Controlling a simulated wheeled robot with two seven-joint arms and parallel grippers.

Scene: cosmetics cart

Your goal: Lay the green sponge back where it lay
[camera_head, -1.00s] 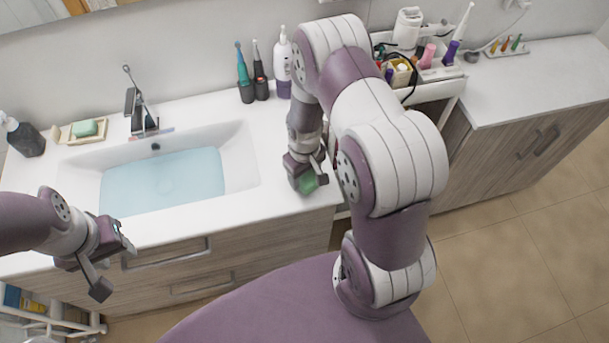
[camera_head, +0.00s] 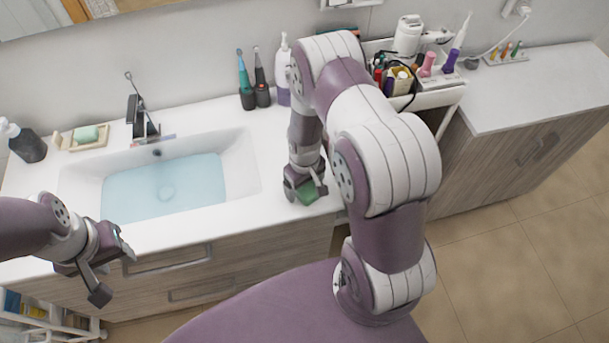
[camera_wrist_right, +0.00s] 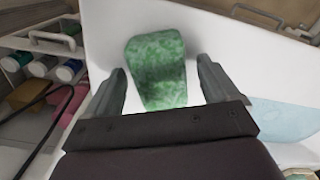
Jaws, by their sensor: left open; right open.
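The green sponge (camera_head: 308,193) lies on the white counter, right of the sink basin and near the front edge. It also shows in the right wrist view (camera_wrist_right: 157,68), between and beyond the fingers, with a gap on each side. My right gripper (camera_head: 306,190) is open just over the sponge and hides part of it in the head view; its fingers show apart in the wrist view (camera_wrist_right: 162,90). My left gripper (camera_head: 112,270) is open and empty in front of the counter at the left.
The sink (camera_head: 165,185) holds water. A soap dish (camera_head: 88,142) with a green bar stands at the back left. Toothbrushes (camera_head: 245,82) and a pump bottle (camera_head: 283,75) stand behind the right arm. A crowded cart (camera_head: 436,97) is to the right.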

